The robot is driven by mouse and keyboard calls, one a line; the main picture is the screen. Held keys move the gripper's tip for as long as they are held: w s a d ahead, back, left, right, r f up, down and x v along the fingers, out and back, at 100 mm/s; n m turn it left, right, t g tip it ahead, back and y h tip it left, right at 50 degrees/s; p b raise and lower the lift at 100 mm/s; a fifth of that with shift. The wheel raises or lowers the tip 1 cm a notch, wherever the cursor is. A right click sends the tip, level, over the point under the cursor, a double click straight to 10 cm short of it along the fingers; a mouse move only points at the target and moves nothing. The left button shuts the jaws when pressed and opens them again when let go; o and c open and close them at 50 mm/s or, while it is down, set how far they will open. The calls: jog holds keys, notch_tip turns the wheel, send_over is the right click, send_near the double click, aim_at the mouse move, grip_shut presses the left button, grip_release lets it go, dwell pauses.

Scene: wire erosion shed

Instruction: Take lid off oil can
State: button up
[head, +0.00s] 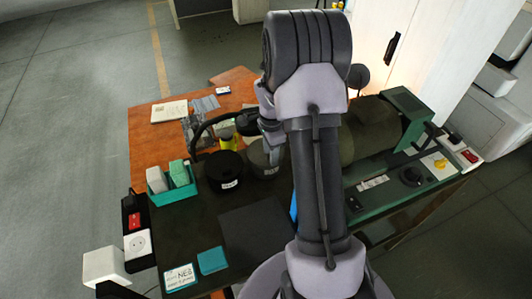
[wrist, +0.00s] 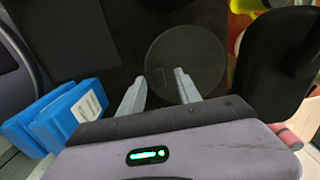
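Two round labelled cans stand side by side on the dark bench top in the head view: a black one (head: 225,171) and a dark grey one (head: 259,160). I cannot read their labels, so I cannot tell which is the oil can. My gripper (head: 272,148) is over the grey can, partly hidden by my arm. In the wrist view, a flat round dark grey top (wrist: 187,52) lies below my gripper (wrist: 156,84). The fingers are apart with nothing between them; the right finger overlaps the round top and the left is beside it. Contact cannot be told.
A green tray (head: 166,197) with boxes stands left of the black can. Blue boxes (wrist: 65,118) show at the left in the wrist view, and a large black object (wrist: 275,60) at the right. A green machine (head: 408,110) stands at the bench's right.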

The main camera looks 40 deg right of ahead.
jog(key=shift+f, duration=0.2)
jog(key=shift+r, duration=0.1)
jog(key=shift+c, duration=0.7)
grip_shut()
